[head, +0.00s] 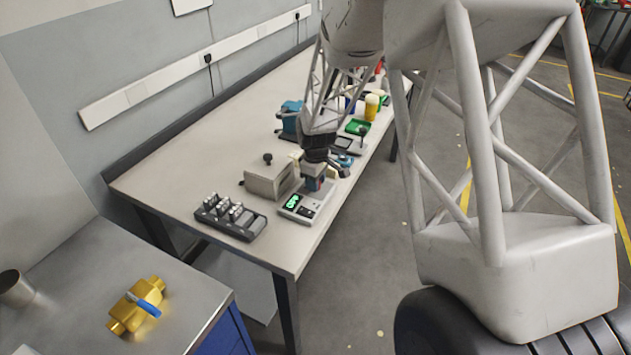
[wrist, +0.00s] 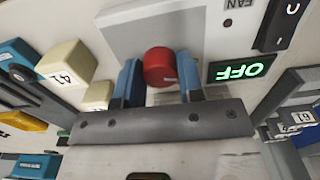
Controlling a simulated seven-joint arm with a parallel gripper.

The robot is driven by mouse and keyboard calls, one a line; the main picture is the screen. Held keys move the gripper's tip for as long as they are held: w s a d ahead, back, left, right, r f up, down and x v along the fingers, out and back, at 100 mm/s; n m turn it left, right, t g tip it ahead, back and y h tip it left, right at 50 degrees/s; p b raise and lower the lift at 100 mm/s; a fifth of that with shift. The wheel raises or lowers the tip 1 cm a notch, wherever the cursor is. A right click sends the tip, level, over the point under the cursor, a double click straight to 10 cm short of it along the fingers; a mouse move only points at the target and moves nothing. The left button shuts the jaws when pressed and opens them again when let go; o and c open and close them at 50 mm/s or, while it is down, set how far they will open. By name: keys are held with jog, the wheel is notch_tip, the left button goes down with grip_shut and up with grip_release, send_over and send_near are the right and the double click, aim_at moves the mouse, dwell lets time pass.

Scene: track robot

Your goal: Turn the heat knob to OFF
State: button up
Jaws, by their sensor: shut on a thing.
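The red heat knob (wrist: 159,66) stands on a light grey control box (wrist: 150,32) in the wrist view. My gripper (wrist: 160,80) has one blue finger on each side of the knob and is shut on it. A display (wrist: 240,70) beside the knob shows OFF in lit green letters. In the head view the control box (head: 303,213) lies near the table's front edge, with its green display (head: 292,202) facing up. My gripper (head: 315,183) comes down on its far end and hides most of the knob there.
A grey box with a black knob (head: 268,178) stands left of the control box, and a block of black switches (head: 231,217) lies nearer. Several tools and containers stand farther along the table. In the wrist view, a cream block marked 41 (wrist: 67,64) is at left.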

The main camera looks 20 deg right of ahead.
dwell(0.3)
jog(key=o, duration=0.9)
jog(key=shift+r, duration=0.1)
jog(key=shift+r, duration=3.8)
